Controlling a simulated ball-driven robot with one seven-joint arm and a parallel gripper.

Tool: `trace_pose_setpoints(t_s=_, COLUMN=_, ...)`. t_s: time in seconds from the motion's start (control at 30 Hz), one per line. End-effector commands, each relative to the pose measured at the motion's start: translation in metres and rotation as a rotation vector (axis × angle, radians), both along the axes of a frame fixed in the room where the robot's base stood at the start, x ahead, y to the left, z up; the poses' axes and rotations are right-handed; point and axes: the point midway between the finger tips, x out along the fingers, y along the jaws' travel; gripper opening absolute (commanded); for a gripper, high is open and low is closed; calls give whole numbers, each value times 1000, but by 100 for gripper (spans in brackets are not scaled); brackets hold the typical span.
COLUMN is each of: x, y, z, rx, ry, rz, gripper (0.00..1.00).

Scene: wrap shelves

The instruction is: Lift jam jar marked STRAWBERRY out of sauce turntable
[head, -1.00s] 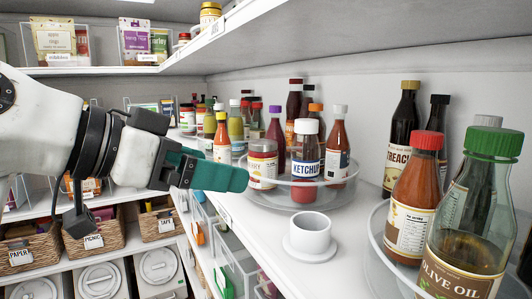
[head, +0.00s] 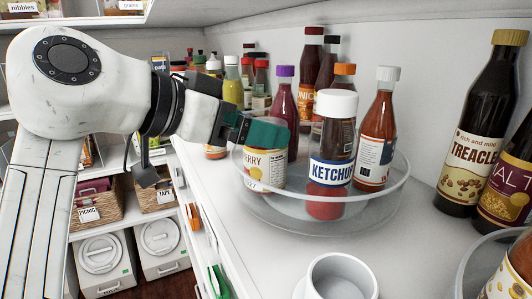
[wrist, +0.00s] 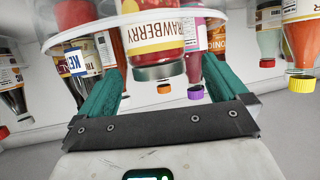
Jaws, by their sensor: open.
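The STRAWBERRY jam jar (head: 264,172) stands upright at the near left side of the clear sauce turntable (head: 345,208). Whether a finger touches the jar cannot be told.
A ketchup bottle (head: 333,140) stands right of the jar on the turntable. A purple-capped bottle (head: 284,105) and a white-capped sauce bottle (head: 377,130) stand behind. A white cup (head: 341,280) sits in front on the shelf. Treacle (head: 480,140) stands at right.

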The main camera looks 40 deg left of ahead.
Motion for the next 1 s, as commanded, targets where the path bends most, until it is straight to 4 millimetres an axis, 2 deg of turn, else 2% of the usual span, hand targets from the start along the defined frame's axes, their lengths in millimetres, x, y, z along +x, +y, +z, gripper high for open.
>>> trace_pose_setpoints(t_s=0.17, x=11, y=-2, z=-4, rx=-1, ry=2, rz=0, gripper=100)
trace_pose_setpoints(t_s=0.5, x=48, y=-9, z=-22, rx=1, ry=1, rz=0, gripper=100)
trace_pose_setpoints(t_s=0.77, x=51, y=-10, z=-24, rx=1, ry=0, rz=1, gripper=100)
trace_pose_setpoints(t_s=1.0, x=50, y=-10, z=-23, rx=1, ry=0, rz=1, gripper=78)
